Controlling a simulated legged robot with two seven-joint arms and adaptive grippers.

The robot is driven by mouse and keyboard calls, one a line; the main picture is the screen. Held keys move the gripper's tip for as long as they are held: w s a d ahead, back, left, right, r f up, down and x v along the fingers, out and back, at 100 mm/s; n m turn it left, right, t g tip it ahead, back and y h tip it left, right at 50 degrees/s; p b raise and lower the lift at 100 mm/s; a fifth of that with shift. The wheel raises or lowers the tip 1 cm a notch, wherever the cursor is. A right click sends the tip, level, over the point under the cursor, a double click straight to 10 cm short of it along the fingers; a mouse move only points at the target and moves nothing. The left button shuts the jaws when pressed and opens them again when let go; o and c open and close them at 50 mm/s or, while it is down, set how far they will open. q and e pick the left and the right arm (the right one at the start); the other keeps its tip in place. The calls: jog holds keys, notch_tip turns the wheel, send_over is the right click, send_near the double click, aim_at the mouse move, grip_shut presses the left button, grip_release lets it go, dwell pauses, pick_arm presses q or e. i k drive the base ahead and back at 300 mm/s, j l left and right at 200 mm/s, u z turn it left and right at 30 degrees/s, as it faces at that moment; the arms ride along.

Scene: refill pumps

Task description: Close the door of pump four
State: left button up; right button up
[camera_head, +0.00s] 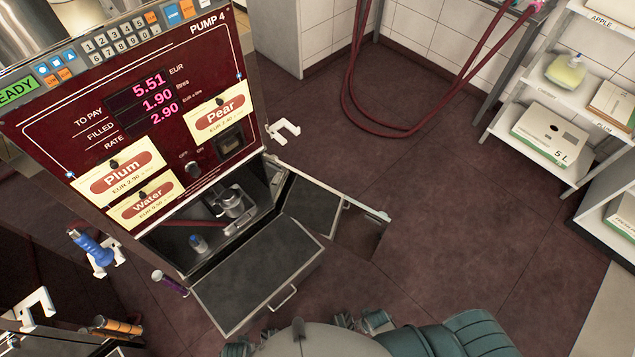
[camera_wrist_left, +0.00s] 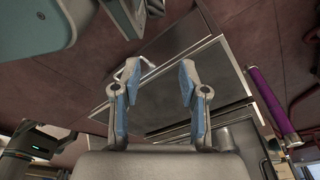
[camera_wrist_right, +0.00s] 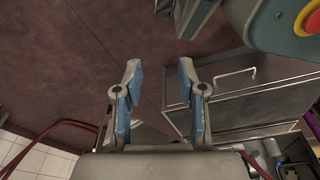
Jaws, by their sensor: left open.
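Pump four (camera_head: 125,75) has a maroon panel marked PUMP 4. Below the panel its compartment is open, with a metal fitting (camera_head: 232,203) visible inside. A dark, metal-framed door (camera_head: 255,265) with a bar handle (camera_head: 283,297) stands swung out from the compartment toward me. A second dark panel (camera_head: 312,204) stands out to its right. In the left wrist view my left gripper (camera_wrist_left: 160,76) is open and empty, with the handle (camera_wrist_left: 130,70) beyond its left finger. In the right wrist view my right gripper (camera_wrist_right: 160,76) is open and empty; the handle (camera_wrist_right: 236,76) is to its right.
Nozzles in holders (camera_head: 93,248) hang left of the pump. A purple-handled one (camera_head: 170,284) is close to the door's left edge. An empty white hook (camera_head: 283,131) projects at right. The floor between is clear.

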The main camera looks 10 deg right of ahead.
aim_at(339, 217)
jog(key=i+l, duration=0.1)
jog(key=l, duration=0.5)
jog(key=i+l, duration=0.1)
jog(key=l, duration=0.5)
jog(key=i+l, duration=0.1)
jog(key=l, duration=0.5)
jog(key=i+l, duration=0.1)
jog(key=l, duration=0.45)
jog(key=l+u, duration=0.5)
jog(key=l, duration=0.5)
jog(key=k+l+u, duration=0.1)
jog(key=l+u, duration=0.35)
jog(key=l, duration=0.55)
jog(key=u, duration=1.1)
jog(key=l+z, duration=0.15)
jog(key=z, duration=0.2)
